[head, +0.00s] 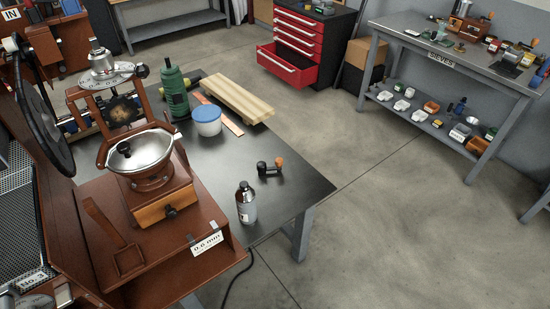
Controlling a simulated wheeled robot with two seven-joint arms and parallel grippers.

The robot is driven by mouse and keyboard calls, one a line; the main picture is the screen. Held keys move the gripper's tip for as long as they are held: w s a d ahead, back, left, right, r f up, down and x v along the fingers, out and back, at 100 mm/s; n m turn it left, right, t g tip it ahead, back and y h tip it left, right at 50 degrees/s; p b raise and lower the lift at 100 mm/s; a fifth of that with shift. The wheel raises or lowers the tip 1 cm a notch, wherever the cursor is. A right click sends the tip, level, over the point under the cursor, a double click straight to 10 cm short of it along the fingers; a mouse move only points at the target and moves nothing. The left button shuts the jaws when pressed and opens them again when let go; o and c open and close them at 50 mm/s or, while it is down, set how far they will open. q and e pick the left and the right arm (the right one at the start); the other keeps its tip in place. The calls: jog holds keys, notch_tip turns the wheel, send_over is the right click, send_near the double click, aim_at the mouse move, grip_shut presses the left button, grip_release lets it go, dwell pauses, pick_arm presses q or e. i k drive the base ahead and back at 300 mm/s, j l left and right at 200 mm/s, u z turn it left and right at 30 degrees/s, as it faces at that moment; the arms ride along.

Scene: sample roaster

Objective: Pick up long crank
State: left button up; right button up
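A small black crank-like piece (268,167) with an orange-brown knob lies on the dark table top (215,190), near its right edge. It is the only loose piece on this table that looks like a crank, and I cannot tell from its size whether it is the long one. Neither of my grippers is in the head view, and nothing touches the piece.
Behind are a blue-lidded tub (207,120), a green canister (175,92) and a pale wooden block (237,98). A brown grinder (150,180) stands left. Table around the piece is clear.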

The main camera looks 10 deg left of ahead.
aim_at(262, 167)
jog(key=i+l+u, duration=0.1)
jog(key=l, duration=0.3)
jog(key=i+l+u, duration=0.1)
jog(key=l, duration=0.3)
jog(key=i+l, duration=0.25)
jog(key=l, duration=0.15)
jog(key=u, duration=0.05)
